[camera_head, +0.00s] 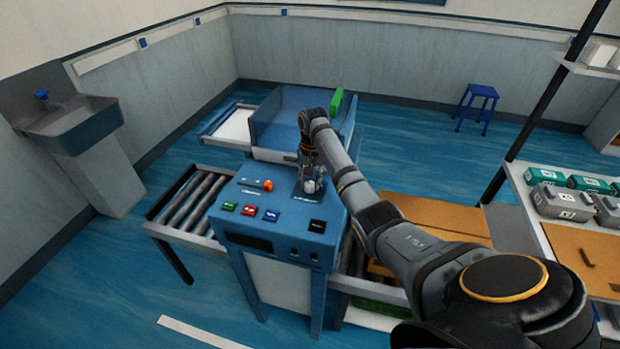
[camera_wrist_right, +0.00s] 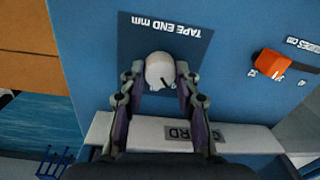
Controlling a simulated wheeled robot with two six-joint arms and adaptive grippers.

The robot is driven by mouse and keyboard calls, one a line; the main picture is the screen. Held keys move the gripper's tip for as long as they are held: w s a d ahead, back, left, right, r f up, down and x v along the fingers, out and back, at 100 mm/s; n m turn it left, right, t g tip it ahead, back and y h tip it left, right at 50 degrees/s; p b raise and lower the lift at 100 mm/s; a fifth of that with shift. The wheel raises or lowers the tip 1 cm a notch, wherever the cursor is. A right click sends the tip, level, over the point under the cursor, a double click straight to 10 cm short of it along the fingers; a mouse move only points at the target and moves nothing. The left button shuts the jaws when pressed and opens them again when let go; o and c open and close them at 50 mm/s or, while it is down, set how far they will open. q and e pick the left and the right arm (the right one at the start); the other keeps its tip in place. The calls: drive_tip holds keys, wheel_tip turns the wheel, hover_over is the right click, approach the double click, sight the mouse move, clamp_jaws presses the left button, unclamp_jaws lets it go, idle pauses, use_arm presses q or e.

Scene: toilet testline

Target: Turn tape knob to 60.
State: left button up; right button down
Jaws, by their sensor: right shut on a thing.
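The tape knob (camera_wrist_right: 160,70) is a round white knob with a dark pointer mark, on a dark plate labelled "TAPE END mm" in the right wrist view. My right gripper (camera_wrist_right: 162,88) is shut on the knob, with one finger on each side of it. In the head view, my right gripper (camera_head: 310,184) reaches down onto the blue control panel (camera_head: 282,226), and the fingers partly cover the knob. Scale numbers around the knob cannot be read. My left gripper is not in view.
An orange knob (camera_wrist_right: 272,63) sits beside the plate. Green, red and blue buttons (camera_head: 250,210) line the panel's front. A roller conveyor (camera_head: 190,205) is on the left, and a blue machine housing (camera_head: 290,115) stands behind. A shelf with grey boxes (camera_head: 563,203) is at right.

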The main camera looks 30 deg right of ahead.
sight(311, 185)
drive_tip(key=m+p, duration=0.1)
drive_tip(key=p, duration=0.1)
drive_tip(key=m+p, duration=0.3)
drive_tip(key=p, duration=0.1)
drive_tip(key=shift+r+m, duration=0.3)
drive_tip(key=shift+m, duration=0.1)
drive_tip(key=shift+a+f+m+p, duration=0.1)
drive_tip(key=shift+f+m+p, duration=0.1)
drive_tip(key=shift+m+p, duration=1.2)
drive_tip(key=c, duration=1)
unclamp_jaws()
drive_tip(key=shift+o, duration=0.2)
wheel_tip(311, 185, up, 12)
drive_tip(key=shift+s, duration=0.25)
